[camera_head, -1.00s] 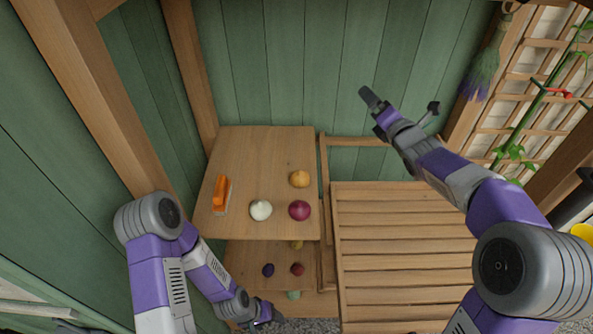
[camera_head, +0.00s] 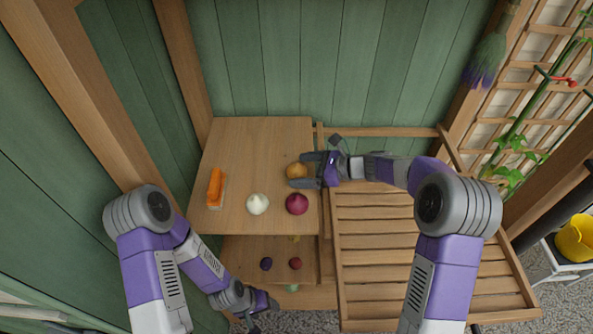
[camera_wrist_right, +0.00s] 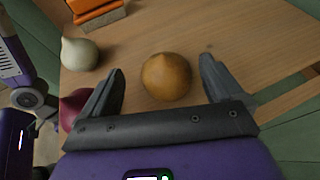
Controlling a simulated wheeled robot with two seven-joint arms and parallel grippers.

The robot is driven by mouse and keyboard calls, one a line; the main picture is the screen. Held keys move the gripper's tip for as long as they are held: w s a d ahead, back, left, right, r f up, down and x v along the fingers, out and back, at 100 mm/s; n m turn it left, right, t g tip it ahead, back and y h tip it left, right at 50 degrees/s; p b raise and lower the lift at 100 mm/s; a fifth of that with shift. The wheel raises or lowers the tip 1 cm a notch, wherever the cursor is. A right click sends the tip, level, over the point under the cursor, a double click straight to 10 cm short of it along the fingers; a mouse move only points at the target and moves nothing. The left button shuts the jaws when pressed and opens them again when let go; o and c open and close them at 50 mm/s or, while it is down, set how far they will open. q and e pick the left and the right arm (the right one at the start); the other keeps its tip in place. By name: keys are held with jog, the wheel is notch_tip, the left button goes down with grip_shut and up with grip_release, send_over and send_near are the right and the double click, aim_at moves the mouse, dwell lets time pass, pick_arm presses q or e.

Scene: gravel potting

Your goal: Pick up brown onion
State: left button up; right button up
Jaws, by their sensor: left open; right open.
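The brown onion (camera_head: 296,171) sits on the upper wooden shelf, near its right edge. In the right wrist view the brown onion (camera_wrist_right: 167,76) lies between and just ahead of the fingertips. My right gripper (camera_head: 309,170) is open, its fingers pointing left on either side of the onion; it also shows in the wrist view (camera_wrist_right: 160,80). I cannot tell whether a finger touches the onion. My left gripper (camera_head: 262,315) is open and empty, low in front of the shelves.
A red onion (camera_head: 297,204) sits close in front of the brown onion. A white onion (camera_head: 258,204) and an orange-handled brush (camera_head: 216,187) are further left. Small items (camera_head: 266,264) lie on the lower shelf. A slatted bench (camera_head: 385,235) stands at right.

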aim_at(291, 168)
jog(key=x, duration=0.4)
jog(key=shift+w+a+f, duration=0.1)
jog(key=shift+w, duration=0.2)
jog(key=shift+c, duration=0.2)
jog(key=c, duration=1)
jog(key=shift+c, duration=0.2)
